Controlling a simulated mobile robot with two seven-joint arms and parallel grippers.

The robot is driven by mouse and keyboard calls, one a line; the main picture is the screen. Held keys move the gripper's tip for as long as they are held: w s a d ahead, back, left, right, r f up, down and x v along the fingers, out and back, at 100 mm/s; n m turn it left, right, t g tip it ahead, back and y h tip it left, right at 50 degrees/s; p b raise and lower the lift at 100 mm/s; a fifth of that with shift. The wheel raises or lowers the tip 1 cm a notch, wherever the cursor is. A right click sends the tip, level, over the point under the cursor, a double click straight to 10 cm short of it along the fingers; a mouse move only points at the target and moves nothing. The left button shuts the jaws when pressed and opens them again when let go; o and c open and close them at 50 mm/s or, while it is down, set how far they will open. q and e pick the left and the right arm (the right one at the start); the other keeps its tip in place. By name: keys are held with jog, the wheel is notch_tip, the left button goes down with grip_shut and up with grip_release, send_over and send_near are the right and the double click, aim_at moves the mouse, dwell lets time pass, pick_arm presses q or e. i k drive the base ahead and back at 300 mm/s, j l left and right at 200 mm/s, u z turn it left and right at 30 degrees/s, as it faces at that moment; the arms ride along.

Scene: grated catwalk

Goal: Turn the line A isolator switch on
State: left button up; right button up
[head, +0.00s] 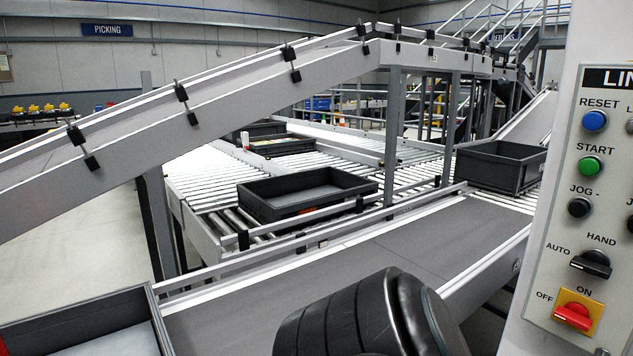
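A control panel (545,240) stands at the right edge, cut off by the frame. Its heading shows only "LIN", so the line letter is out of view. Low on it is a red rotary switch (573,316) on a yellow plate, with "OFF" at its left and "ON" above. The red handle lies roughly crosswise, its left end toward "OFF". A black arm link of mine fills the bottom middle, left of the panel. Neither of my grippers is in view.
Above the red switch sit a black AUTO/HAND selector (591,264), a black JOG button (579,207), a green START button (590,167) and a blue RESET button (594,121). A conveyor belt (425,245) runs left of the panel. Dark crates (500,165) stand on rollers behind.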

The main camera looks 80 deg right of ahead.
aim_at(574, 314)
jog(key=z, duration=4)
